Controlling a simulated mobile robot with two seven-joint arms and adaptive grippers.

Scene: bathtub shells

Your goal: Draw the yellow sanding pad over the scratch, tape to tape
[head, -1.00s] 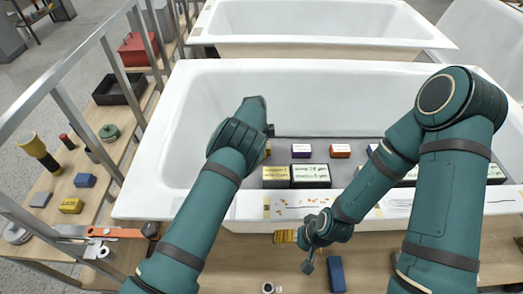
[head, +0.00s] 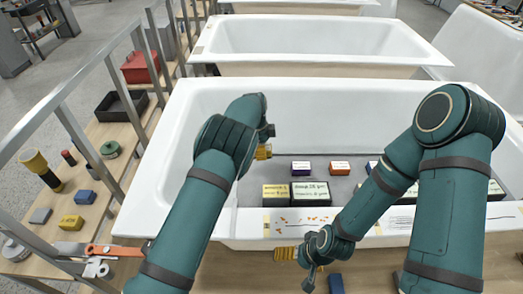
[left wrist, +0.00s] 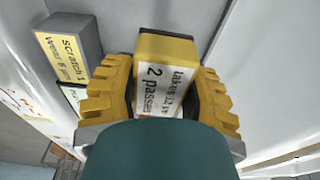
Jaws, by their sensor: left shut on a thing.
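My left gripper (left wrist: 172,95) is shut on the yellow sanding pad (left wrist: 165,48), whose white label reads "2 passes" in its lower line. In the head view the left gripper (head: 263,151) is over the tub's inside, with its hand partly hiding the pad. The near tub's front rim (head: 250,228) carries orange flecks, a yellowish tape piece (head: 266,222) at left and thin dark marks at right. The right arm hides part of the rim, and I cannot tell which mark is the scratch. My right gripper (head: 286,254) is in front of the rim; its opening is unclear.
A metal-framed shelf (head: 75,195) with tools stands at left. Another tub (head: 310,45) is behind.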

